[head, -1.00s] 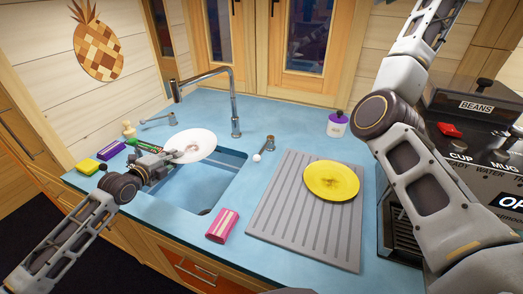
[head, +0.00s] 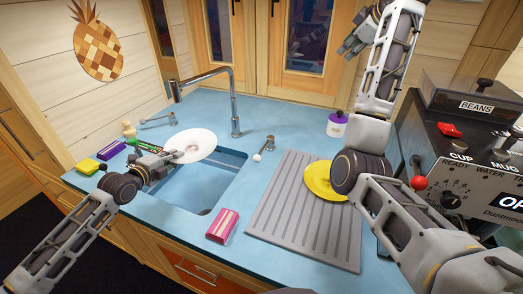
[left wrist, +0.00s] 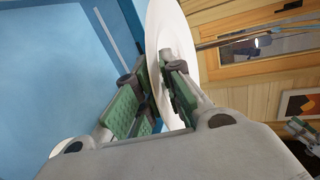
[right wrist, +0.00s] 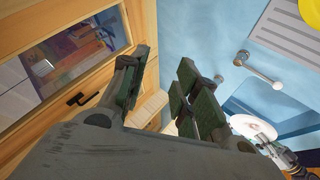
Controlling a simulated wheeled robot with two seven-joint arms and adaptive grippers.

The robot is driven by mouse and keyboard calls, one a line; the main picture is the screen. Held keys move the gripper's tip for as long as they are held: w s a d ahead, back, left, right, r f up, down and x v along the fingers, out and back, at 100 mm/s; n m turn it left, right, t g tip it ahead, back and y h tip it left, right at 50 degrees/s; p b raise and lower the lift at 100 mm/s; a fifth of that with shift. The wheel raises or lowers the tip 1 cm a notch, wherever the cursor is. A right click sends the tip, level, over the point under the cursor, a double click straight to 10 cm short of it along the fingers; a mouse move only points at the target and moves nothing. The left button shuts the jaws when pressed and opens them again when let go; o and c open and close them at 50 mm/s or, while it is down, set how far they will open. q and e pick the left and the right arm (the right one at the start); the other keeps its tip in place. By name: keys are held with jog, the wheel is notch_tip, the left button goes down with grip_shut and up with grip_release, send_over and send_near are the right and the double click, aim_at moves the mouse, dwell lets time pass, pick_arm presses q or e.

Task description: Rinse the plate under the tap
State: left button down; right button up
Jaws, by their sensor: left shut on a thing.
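My left gripper (head: 172,156) is shut on the rim of a white plate (head: 200,144), holding it tilted over the back left of the sink (head: 190,188). In the left wrist view the plate (left wrist: 172,32) passes between the green finger pads. The chrome tap (head: 234,100) arches above the plate; no water shows from its spout. Slim levers stand left (head: 157,120) and right (head: 264,149) of the tap. My right gripper (head: 358,38) is raised at the back right, and its fingers (right wrist: 162,88) are apart with nothing between them.
A yellow plate (head: 316,180) lies on the grey draining mat (head: 290,220), partly hidden by my right arm.

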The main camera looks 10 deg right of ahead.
jog(key=s+a+f+n, duration=0.3)
jog(key=a+n, duration=0.1)
jog(key=a, duration=0.1)
jog(key=n+g, duration=0.3)
jog(key=n, duration=0.8)
send_over(261, 152)
jog(key=s+d, duration=0.3)
jog(key=d, duration=0.2)
notch_tip(261, 152, down, 15)
jog(key=s+a+f+n+g+h, duration=0.1)
jog(key=s+a+f+n, duration=0.1)
jog(key=a+f+n, duration=0.2)
notch_tip(261, 152, down, 3)
jog(key=shift+a+f+g, duration=0.2)
jog(key=shift+a+g, duration=0.1)
jog(key=shift+a, duration=0.5)
jog(key=shift+f, duration=0.1)
jog(key=shift+x, duration=5.85)
